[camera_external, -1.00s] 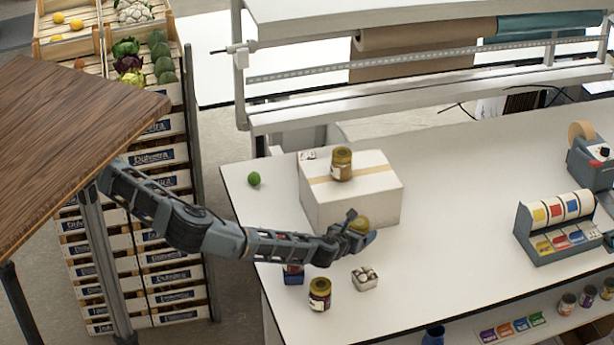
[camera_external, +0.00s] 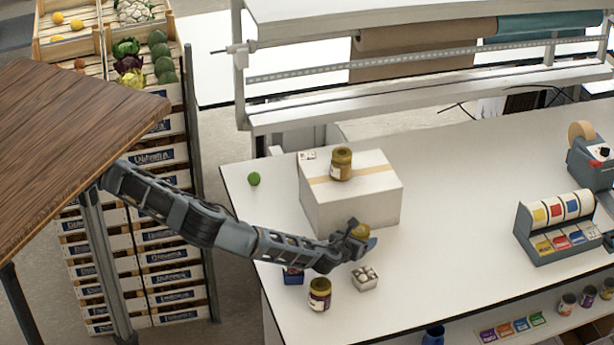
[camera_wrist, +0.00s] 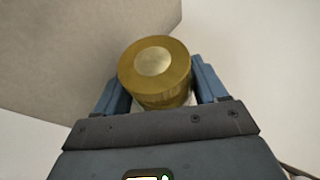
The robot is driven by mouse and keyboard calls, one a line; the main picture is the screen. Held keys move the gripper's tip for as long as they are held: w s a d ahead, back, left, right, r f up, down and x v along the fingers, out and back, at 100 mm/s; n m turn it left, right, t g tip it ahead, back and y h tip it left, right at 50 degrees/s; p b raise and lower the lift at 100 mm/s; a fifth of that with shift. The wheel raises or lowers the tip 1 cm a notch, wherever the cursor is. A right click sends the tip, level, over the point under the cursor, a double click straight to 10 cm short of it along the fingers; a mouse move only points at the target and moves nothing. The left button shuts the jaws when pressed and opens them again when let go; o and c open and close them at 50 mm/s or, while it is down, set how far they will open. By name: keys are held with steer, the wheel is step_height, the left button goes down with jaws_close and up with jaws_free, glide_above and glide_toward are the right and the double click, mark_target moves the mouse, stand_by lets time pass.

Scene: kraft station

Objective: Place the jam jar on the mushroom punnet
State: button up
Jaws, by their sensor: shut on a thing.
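My gripper (camera_external: 358,243) is shut on a jam jar (camera_external: 360,231) with a gold lid. In the wrist view the jar's lid (camera_wrist: 155,68) shows from above, between the two blue fingers of my gripper (camera_wrist: 158,95); most of its body is hidden. The mushroom punnet (camera_external: 366,284), a small pale box with round white tops, stands on the white table just below the gripper in the picture, apart from the held jar. One similar jar (camera_external: 341,165) stands on the carton, and another (camera_external: 319,294) stands on the table left of the punnet.
A white carton (camera_external: 350,205) stands right behind my gripper. A small dark blue punnet (camera_external: 293,277) is beside the near jar, partly hidden by my arm. A green lime (camera_external: 253,179) lies at the left.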

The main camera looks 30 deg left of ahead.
steer(key=shift+f, duration=0.15)
steer(key=o, duration=1.3)
steer(key=shift+o, duration=0.2)
steer(key=v, duration=1.1)
steer(key=shift+s+r, duration=0.15)
steer(key=shift+r, duration=0.15)
steer(key=shift+s+r, duration=0.1)
steer(key=shift+s, duration=0.2)
steer(key=shift+c, duration=0.7)
